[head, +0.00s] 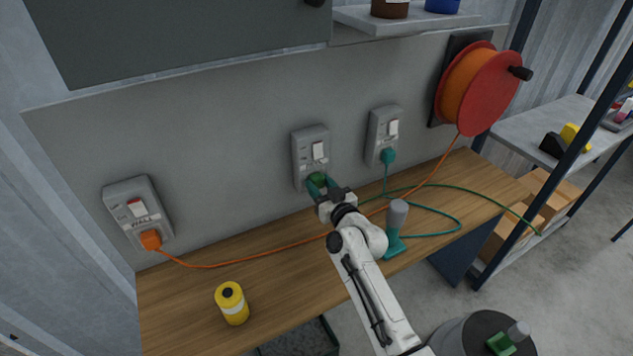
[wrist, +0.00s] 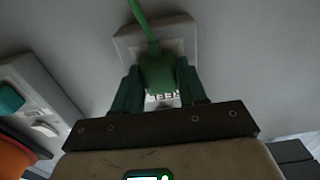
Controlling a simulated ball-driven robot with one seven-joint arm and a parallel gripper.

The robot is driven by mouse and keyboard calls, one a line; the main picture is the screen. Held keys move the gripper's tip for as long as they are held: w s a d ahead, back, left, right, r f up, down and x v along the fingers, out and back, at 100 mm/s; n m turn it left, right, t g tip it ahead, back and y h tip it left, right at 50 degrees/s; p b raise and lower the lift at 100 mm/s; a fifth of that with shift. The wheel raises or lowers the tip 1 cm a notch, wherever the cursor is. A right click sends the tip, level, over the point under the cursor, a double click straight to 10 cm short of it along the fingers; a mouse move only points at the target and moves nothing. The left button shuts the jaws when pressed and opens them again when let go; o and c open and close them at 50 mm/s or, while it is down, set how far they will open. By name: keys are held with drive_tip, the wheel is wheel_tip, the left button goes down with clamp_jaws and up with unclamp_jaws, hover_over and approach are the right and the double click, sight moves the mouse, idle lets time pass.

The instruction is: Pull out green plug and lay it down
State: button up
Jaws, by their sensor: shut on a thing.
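The green plug (head: 317,178) is at the lower part of the middle wall socket (head: 311,150). My gripper (head: 322,187) is shut on it, with one finger on each side. In the wrist view the green plug (wrist: 160,75) sits between the two teal fingers, against the white socket plate (wrist: 185,35), with its green cable running up and away. I cannot tell how deep the plug sits in the socket. Part of a printed label shows beside the plug.
A teal plug (head: 388,156) is in the right socket and an orange plug (head: 150,239) in the left one. An orange cable crosses the wooden bench (head: 285,268). A teal-and-grey tool (head: 396,228) stands right of my arm; a yellow bottle (head: 232,303) stands front left.

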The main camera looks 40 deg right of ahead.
clamp_jaws()
drive_tip(key=shift+v, duration=2.95)
drive_tip(key=shift+a, duration=0.15)
